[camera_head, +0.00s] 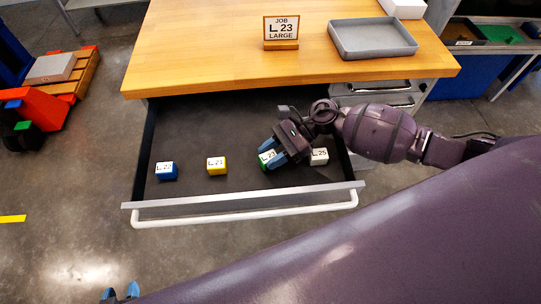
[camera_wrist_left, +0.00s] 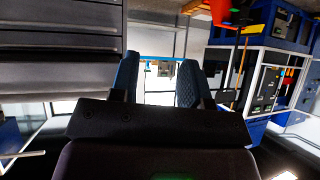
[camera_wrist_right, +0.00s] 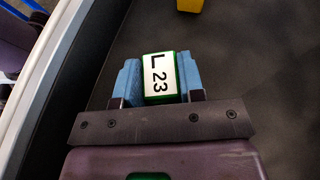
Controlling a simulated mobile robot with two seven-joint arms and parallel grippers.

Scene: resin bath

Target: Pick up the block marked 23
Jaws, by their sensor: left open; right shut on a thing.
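The green block with a white label "L 23" (camera_head: 266,159) is at the front of the open drawer (camera_head: 235,117). My right gripper (camera_head: 281,153) is shut on this block. In the right wrist view, the block (camera_wrist_right: 160,78) sits between the two blue fingers of the gripper (camera_wrist_right: 160,85), its label facing the camera. Whether the block touches the drawer floor cannot be told. My left gripper (camera_head: 120,294) is at the lower left edge of the head view, outside the drawer. In the left wrist view its fingers (camera_wrist_left: 159,82) are apart with nothing between them.
A blue block (camera_head: 166,172), a yellow block (camera_head: 216,166) and a white block (camera_head: 319,157) stand in the drawer; the white one is close beside my right gripper. On the wooden tabletop (camera_head: 215,50) are a "JOB L 23 LARGE" sign (camera_head: 281,31) and an empty grey tray (camera_head: 372,52).

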